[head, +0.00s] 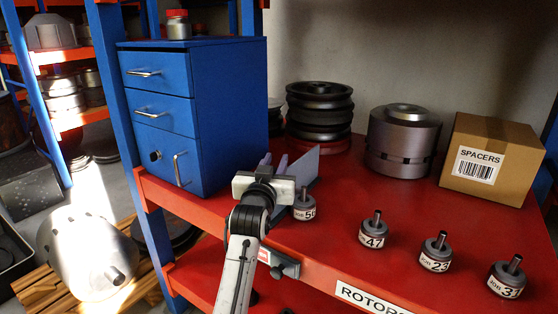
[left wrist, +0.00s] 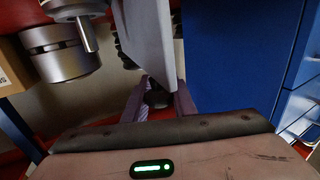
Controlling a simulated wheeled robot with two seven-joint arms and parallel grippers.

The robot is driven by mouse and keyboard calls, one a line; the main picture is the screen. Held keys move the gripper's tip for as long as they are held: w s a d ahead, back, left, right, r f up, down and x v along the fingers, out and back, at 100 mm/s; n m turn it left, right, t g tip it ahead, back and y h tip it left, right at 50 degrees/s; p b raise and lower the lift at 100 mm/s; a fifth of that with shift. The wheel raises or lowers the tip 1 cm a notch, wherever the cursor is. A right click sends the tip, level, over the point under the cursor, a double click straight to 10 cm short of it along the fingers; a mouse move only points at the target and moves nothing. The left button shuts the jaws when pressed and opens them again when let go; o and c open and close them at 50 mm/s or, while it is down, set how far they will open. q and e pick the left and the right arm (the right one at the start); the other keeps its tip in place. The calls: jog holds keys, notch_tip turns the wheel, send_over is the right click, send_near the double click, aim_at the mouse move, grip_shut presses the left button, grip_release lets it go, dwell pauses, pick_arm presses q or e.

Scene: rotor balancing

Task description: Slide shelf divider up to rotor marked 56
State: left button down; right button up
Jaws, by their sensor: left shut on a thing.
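The shelf divider is a thin grey upright plate (head: 304,166) on the red shelf, right of the blue drawer cabinet. My left gripper (head: 273,163) is shut on it; in the left wrist view the plate (left wrist: 150,40) rises between the two fingers (left wrist: 158,97). The rotor marked 56 (head: 304,207) is a small grey cylinder with a thin shaft. It stands just right of my gripper, near the shelf's front, its label partly hidden. A rotor with a shaft (left wrist: 72,9) shows left of the plate in the left wrist view; any gap to the plate is unclear. My right gripper is not in view.
Rotors marked 47 (head: 373,232), 23 (head: 436,253) and a third (head: 506,279) stand along the shelf front to the right. Behind are a stacked dark rotor (head: 319,112), a large grey rotor (head: 402,140) and a spacers box (head: 492,158). The blue cabinet (head: 225,115) is left.

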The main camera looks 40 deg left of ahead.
pick_arm(q)
jog(key=c, duration=1.6)
grip_release()
jog(key=shift+c, duration=0.2)
jog(key=shift+o, duration=0.8)
notch_tip(320, 180, up, 10)
jog(key=p, duration=0.1)
